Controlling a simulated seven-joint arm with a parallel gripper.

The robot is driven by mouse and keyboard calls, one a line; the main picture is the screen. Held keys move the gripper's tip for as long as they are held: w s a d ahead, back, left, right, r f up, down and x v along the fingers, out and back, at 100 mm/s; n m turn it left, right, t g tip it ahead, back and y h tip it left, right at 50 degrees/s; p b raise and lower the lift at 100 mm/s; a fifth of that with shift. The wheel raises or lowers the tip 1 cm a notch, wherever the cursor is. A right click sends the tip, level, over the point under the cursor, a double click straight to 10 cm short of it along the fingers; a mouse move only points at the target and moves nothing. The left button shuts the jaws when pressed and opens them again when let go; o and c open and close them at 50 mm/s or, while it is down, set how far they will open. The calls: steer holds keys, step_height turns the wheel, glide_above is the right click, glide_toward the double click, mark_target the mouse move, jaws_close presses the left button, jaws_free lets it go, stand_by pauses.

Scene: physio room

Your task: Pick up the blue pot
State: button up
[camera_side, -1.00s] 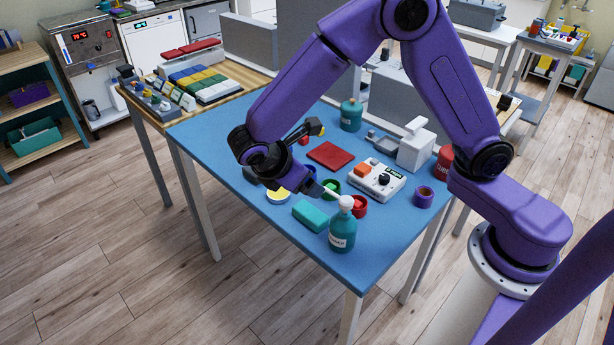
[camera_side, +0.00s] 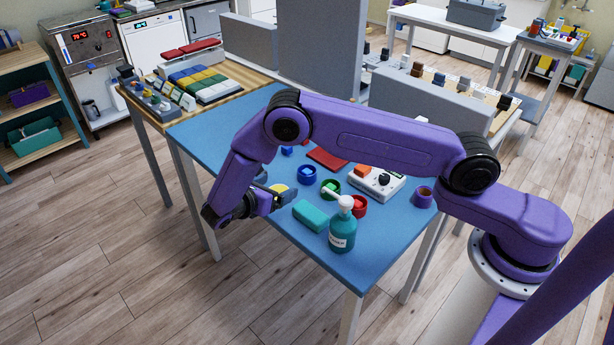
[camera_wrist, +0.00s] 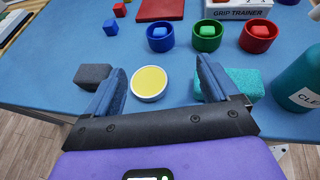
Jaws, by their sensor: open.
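The blue pot (camera_wrist: 160,37) is a small open cup with a light blue block inside. In the wrist view it stands beyond my fingertips, left of the green pot (camera_wrist: 207,36) and red pot (camera_wrist: 258,36), which also hold blocks. In the side view the blue pot (camera_side: 307,177) shows just right of my gripper (camera_side: 279,197), which is low at the table's left edge. In the wrist view my gripper (camera_wrist: 162,68) is open. A yellow-topped round tub (camera_wrist: 149,82) shows between its fingers, nearer than the blue pot. Nothing is held.
A teal block (camera_wrist: 243,84) lies by the right finger and a dark grey block (camera_wrist: 92,77) by the left. A teal pump bottle (camera_side: 342,229) stands at the near edge. A red pad (camera_side: 327,158) and a grip trainer box (camera_side: 376,182) lie beyond the pots.

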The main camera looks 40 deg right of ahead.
glide_toward(312, 170)
steer(key=shift+x, duration=2.3)
steer(key=c, duration=1.2)
